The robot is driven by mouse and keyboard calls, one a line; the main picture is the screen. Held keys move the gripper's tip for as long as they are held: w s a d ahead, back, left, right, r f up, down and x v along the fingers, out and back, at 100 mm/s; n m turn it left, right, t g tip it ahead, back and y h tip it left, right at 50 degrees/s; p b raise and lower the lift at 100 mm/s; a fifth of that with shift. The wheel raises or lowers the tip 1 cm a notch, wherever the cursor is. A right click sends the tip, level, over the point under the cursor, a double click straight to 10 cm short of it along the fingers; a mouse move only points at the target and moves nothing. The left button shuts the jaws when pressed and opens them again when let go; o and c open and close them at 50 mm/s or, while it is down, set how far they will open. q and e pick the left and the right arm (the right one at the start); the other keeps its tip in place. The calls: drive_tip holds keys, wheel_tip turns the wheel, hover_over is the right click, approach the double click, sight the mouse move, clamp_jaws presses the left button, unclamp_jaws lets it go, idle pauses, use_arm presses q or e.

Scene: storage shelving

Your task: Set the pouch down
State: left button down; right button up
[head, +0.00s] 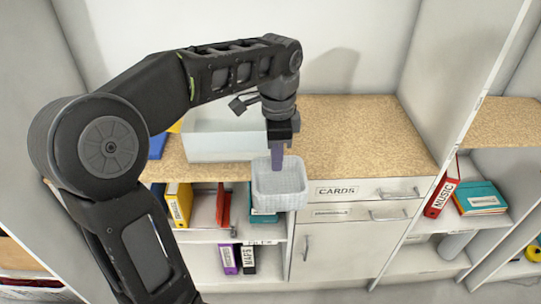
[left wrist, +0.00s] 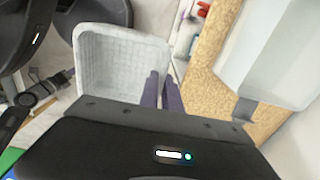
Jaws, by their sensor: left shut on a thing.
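A light grey, open-topped basket (head: 280,186) with a woven-looking surface hangs from my left gripper (head: 277,165). The gripper's purple fingers are shut on the basket's rim. In the head view the basket appears in front of the counter's front edge, over the shelf fronts. In the left wrist view the basket (left wrist: 122,62) is at the upper left, its inside looks empty, and the fingers (left wrist: 162,92) straddle its right wall. I cannot make out a separate pouch. My right gripper is not in view.
The speckled tan counter (head: 350,130) is clear to the right of the basket. A translucent white bin (head: 215,135) stands on the counter to the left. Below are a drawer labelled CARDS (head: 338,190) and shelves with binders. An upright panel (head: 480,90) bounds the right.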

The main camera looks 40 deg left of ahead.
use_arm(q)
drive_tip(key=w+d+f+n, duration=0.9)
drive_tip(key=d+f+n, duration=0.1)
drive_tip(key=d+f, duration=0.1)
drive_tip(key=shift+w+d+f, duration=0.25)
drive_tip(key=shift+f, duration=0.5)
